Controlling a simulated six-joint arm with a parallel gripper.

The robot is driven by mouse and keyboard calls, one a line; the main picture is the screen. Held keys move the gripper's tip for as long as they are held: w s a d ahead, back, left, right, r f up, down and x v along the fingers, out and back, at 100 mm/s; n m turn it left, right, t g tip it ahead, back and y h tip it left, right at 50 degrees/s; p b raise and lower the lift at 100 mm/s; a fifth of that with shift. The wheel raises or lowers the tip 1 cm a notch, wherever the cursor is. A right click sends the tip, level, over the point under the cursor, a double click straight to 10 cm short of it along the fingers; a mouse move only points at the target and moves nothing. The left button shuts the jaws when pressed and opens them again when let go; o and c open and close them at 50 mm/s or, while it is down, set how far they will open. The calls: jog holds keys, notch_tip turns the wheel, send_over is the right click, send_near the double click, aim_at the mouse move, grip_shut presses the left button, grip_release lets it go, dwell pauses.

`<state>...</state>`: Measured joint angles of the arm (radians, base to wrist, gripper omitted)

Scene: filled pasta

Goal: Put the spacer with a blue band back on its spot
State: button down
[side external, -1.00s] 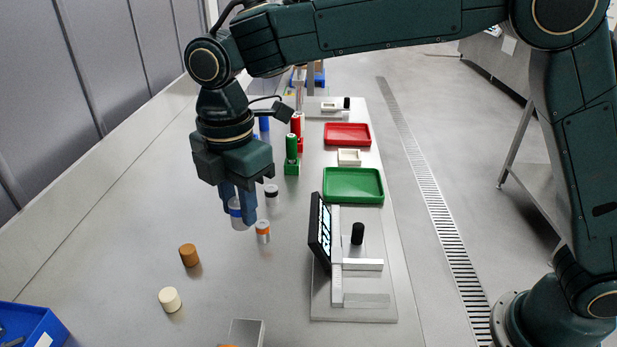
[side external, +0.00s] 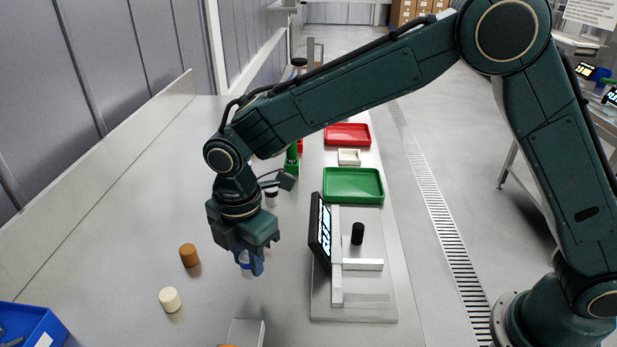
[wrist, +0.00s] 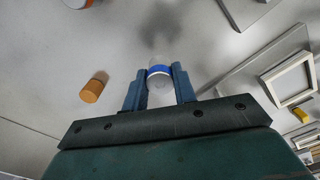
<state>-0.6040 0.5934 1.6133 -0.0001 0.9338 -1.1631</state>
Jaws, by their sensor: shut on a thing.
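The spacer with a blue band (wrist: 160,72) is a short pale cylinder with a blue ring around it. In the wrist view it sits between the two blue fingers of my gripper (wrist: 159,88), which is shut on it. In the side view my gripper (side external: 250,266) points down left of the scale-like stand, and the pale spacer (side external: 246,258) shows partly between the fingers. It appears held above the table, though its exact height is hard to tell. I cannot make out its spot.
A brown cylinder (side external: 189,255) and a cream cylinder (side external: 170,299) stand to the left. A dark-screened stand (side external: 320,230) on a metal plate is close on the right. A metal box (side external: 247,331) is in front. A green tray (side external: 353,184) and red tray (side external: 348,134) lie farther back.

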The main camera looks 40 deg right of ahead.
jog(key=shift+f, duration=1.9)
jog(key=shift+f, duration=0.2)
jog(key=c, duration=1.1)
grip_release()
jog(key=shift+r, duration=0.15)
notch_tip(320, 180, up, 12)
jog(key=shift+r, duration=0.1)
